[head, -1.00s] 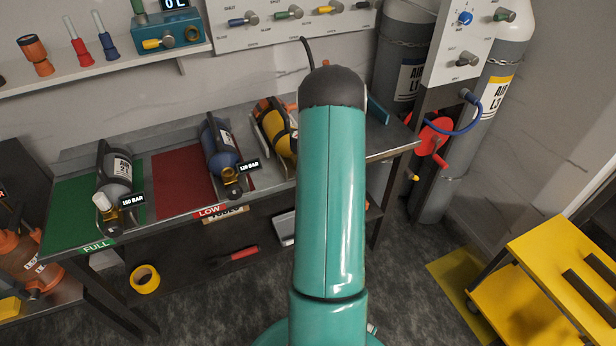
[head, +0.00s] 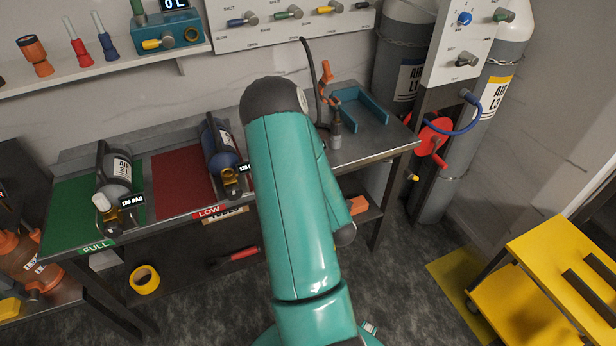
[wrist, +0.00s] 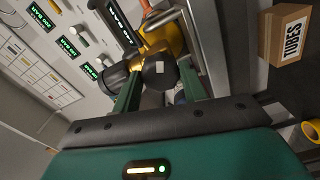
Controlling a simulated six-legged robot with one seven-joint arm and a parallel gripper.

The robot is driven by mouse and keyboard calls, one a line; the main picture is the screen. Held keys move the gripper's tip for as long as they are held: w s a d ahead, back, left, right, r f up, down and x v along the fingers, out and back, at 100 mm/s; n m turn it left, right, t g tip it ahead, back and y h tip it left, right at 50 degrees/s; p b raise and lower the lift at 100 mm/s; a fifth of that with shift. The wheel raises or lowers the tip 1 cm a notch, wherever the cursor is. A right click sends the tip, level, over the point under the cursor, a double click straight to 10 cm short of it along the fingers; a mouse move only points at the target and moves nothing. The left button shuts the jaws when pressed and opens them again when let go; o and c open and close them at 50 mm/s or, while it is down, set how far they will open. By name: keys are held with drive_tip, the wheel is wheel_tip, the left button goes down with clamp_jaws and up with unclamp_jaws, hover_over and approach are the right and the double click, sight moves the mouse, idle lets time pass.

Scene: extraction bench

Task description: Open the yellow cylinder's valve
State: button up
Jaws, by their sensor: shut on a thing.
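The yellow cylinder (wrist: 170,38) shows in the wrist view just beyond my fingers, with a dark display tag beside it. A dark round valve knob (wrist: 159,71) with a pale mark sits at its near end. My gripper (wrist: 160,78) has its two green fingers on either side of this knob and is shut on it. How far the valve is turned cannot be told. In the head view my arm hides the yellow cylinder and my gripper.
A grey cylinder (head: 117,172) lies on the green mat, and a blue cylinder (head: 219,146) on the red mat. A hose fitting (head: 335,130) and a blue bracket (head: 362,108) are at the bench's right. A box (wrist: 284,40) marked TUBES shows in the wrist view.

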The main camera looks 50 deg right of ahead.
drive_tip(key=n, duration=0.4)
drive_tip(key=shift+n, duration=0.4)
idle(0.4)
drive_tip(key=o, duration=1)
